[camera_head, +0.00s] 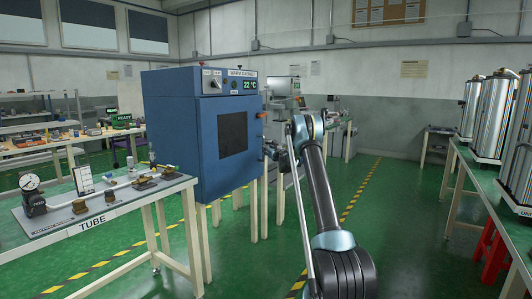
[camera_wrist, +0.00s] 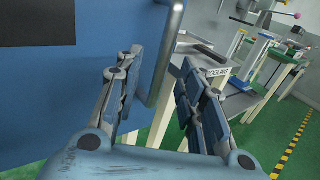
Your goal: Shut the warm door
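The warm cabinet (camera_head: 172,125) is a blue box on pale legs, with a display reading 22 °C. Its blue door (camera_head: 209,150) with a dark window faces right; it looks shut or nearly so, and I cannot tell if a gap is left. My gripper (camera_head: 268,152) is at the door's right edge, small and partly hidden by my arm in the head view. In the wrist view my gripper (camera_wrist: 152,100) is open, with its fingers apart. The grey bar handle (camera_wrist: 168,62) on the door (camera_wrist: 60,95) reaches down between the fingers; contact is unclear.
A bench labelled TUBE (camera_head: 120,212) with a gauge and fittings stands left of the cabinet. A bench with metal columns (camera_head: 490,115) is at the right. Another bench (camera_wrist: 210,72) lies beyond the handle. Green floor is clear between the benches.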

